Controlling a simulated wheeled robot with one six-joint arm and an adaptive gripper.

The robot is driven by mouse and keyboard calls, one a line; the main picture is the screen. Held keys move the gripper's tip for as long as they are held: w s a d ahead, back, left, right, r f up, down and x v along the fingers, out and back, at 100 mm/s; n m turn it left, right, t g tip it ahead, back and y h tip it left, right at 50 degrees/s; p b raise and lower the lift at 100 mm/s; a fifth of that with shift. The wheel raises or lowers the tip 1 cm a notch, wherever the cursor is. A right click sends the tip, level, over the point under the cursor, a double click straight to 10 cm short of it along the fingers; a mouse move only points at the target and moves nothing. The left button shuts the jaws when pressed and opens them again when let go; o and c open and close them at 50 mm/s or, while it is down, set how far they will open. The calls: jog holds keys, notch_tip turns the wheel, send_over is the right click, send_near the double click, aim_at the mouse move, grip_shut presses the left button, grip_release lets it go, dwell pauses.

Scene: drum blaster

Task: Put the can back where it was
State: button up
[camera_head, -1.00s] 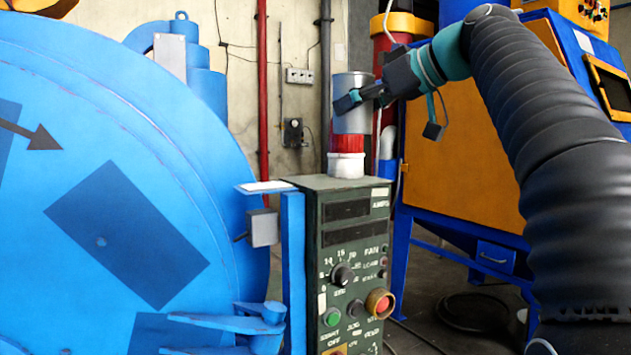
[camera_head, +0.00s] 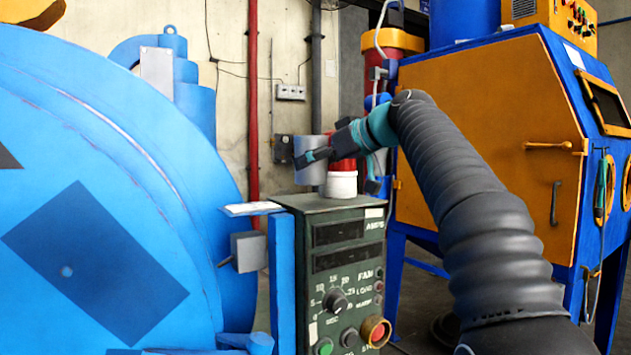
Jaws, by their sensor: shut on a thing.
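A silver can (camera_head: 311,172) is upright in my gripper (camera_head: 316,155), which is shut around its upper half from the right. The can is just left of a red and white cylinder (camera_head: 342,185) that stands on top of the dark green control box (camera_head: 345,235). The can's bottom appears a little above the box top's back edge. I cannot tell whether it is over the box or behind it. My gripper and the can partly hide the red part of the cylinder.
A large blue drum machine (camera_head: 120,230) fills the left, with a blue post (camera_head: 282,285) beside the control box. An orange and blue cabinet (camera_head: 490,130) stands at the right. A red pipe (camera_head: 253,100) runs up the wall behind.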

aim_at(325, 176)
jog(key=shift+f+b, duration=0.95)
jog(key=shift+f, duration=1.05)
jog(key=shift+f, duration=0.2)
jog(key=o, duration=1.3)
jog(key=shift+r, duration=0.1)
jog(key=shift+o, duration=0.2)
jog(key=shift+r, duration=0.15)
jog(key=v, duration=1.2)
jog(key=shift+s, duration=0.1)
